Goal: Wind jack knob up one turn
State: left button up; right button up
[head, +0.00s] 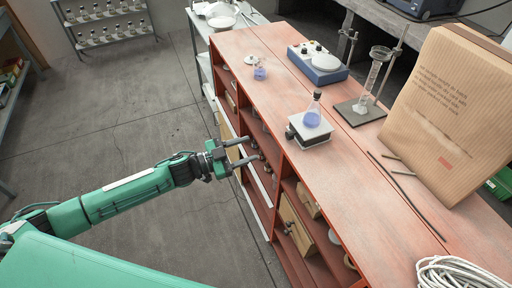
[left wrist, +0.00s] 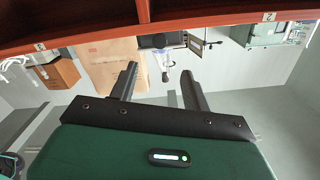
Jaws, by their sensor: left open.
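The lab jack (head: 309,133) is a small stand with a white top near the bench's left edge in the head view. A dark knob (head: 290,132) shows on its left side. A conical flask (head: 312,116) with blue liquid and a dark stopper stands upright on top. My left gripper (head: 253,150) is open and empty, left of the jack and apart from it, out by the bench's shelf side. In the left wrist view its two fingers (left wrist: 159,74) are spread with nothing between them. The jack cannot be made out there. My right gripper is not in view.
On the reddish bench (head: 345,185) stand a small blue beaker (head: 260,73), a blue hotplate (head: 318,64), a cylinder on a stand (head: 368,80), a large cardboard box (head: 450,115), thin rods (head: 405,190) and a coiled white cable (head: 455,275). Open shelves lie below its edge.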

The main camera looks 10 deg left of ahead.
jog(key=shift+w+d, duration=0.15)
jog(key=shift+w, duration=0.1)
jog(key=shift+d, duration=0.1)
